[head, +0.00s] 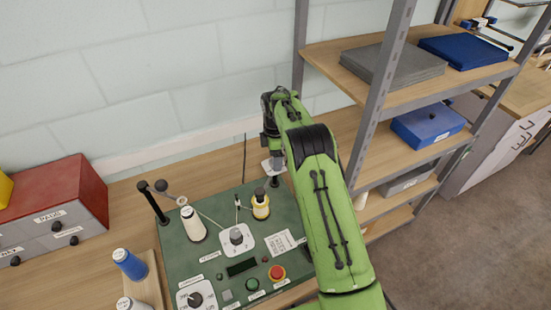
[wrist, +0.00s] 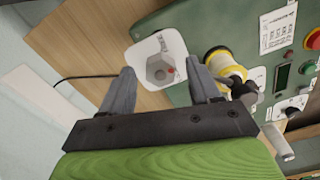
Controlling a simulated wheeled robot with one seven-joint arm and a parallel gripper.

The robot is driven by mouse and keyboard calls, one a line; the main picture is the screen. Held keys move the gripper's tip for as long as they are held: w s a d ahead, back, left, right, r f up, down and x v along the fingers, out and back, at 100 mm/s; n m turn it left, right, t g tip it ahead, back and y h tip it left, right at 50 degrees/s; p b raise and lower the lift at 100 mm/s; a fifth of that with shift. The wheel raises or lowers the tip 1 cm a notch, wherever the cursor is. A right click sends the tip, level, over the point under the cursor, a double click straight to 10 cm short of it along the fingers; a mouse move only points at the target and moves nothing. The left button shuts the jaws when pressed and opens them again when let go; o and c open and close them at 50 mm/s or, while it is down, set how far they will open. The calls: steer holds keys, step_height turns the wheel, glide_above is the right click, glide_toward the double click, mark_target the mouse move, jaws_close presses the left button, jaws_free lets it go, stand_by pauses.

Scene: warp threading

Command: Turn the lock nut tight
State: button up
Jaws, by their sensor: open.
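In the head view my gripper (head: 271,148) points down at the back right corner of the green panel (head: 210,255), above the white plate's edge. The nut itself is hidden there.
A yellow and white spool (head: 261,205) stands close to my gripper. A white cone (head: 193,225), a grey knob (head: 236,237) and a red button (head: 276,273) are on the panel. Metal shelving (head: 370,110) rises close on the right. A red drawer box (head: 60,205) is at left.

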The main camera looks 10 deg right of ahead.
steer(key=shift+f, duration=0.4)
steer(key=c, duration=1)
steer(key=shift+c, duration=0.2)
steer(key=shift+m, duration=0.4)
steer(key=m, duration=0.4)
steer(key=shift+m, duration=0.4)
steer(key=m, duration=0.6)
steer(key=shift+s+a+r, duration=0.1)
steer(key=shift+m, duration=0.3)
